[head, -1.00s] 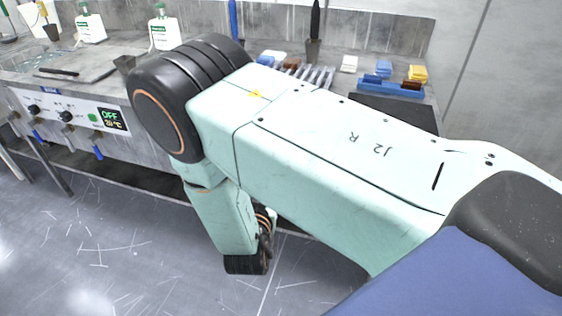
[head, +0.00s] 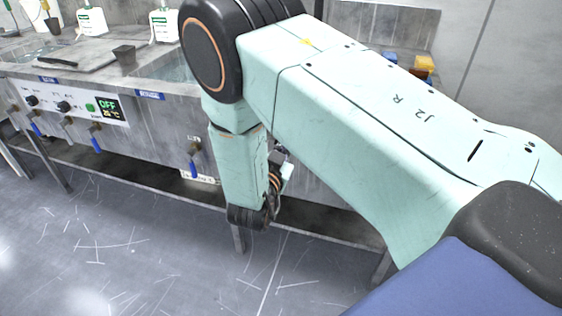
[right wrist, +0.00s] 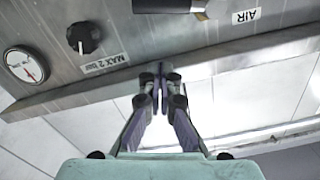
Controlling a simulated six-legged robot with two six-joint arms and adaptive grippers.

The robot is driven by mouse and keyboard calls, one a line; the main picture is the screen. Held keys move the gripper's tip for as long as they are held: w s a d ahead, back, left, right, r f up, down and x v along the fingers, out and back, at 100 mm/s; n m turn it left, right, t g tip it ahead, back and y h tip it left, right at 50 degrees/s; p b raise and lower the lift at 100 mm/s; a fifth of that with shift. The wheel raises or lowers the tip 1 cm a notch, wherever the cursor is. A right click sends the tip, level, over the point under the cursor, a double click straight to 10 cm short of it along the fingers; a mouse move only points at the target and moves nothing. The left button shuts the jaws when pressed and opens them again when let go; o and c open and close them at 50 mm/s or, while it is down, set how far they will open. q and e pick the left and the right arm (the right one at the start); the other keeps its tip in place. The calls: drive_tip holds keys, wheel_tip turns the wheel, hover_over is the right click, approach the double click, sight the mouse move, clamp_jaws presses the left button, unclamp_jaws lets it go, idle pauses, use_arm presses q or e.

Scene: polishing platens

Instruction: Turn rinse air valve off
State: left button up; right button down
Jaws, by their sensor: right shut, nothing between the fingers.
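In the right wrist view a dark, metal-ended fitting (right wrist: 165,5) sits at the top edge on a grey steel panel, partly cut off. A white label reading AIR (right wrist: 247,15) is to its right. I cannot tell the valve's setting. My right gripper (right wrist: 158,88) is shut and empty, below the fitting in the picture and apart from it. In the head view my right arm reaches down in front of the bench, and its gripper is mostly hidden. My left gripper is not in view.
The steel panel also holds a black knob (right wrist: 85,37), a MAX 2 bar label (right wrist: 104,64) and a round gauge (right wrist: 24,65). The bench front has blue-handled valves (head: 194,167) and a control panel (head: 72,104) whose display reads OFF. The floor in front is clear.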

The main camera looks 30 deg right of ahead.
drive_tip(key=w+d+f+b, duration=0.1)
drive_tip(key=f+b, duration=0.1)
drive_tip(key=w+d+f+b, duration=0.1)
drive_tip(key=w+b, duration=0.1)
drive_tip(key=b, duration=0.1)
drive_tip(key=shift+w+d+f, duration=0.25)
drive_tip(key=shift+d+f, duration=0.05)
drive_tip(key=shift+f, duration=0.1)
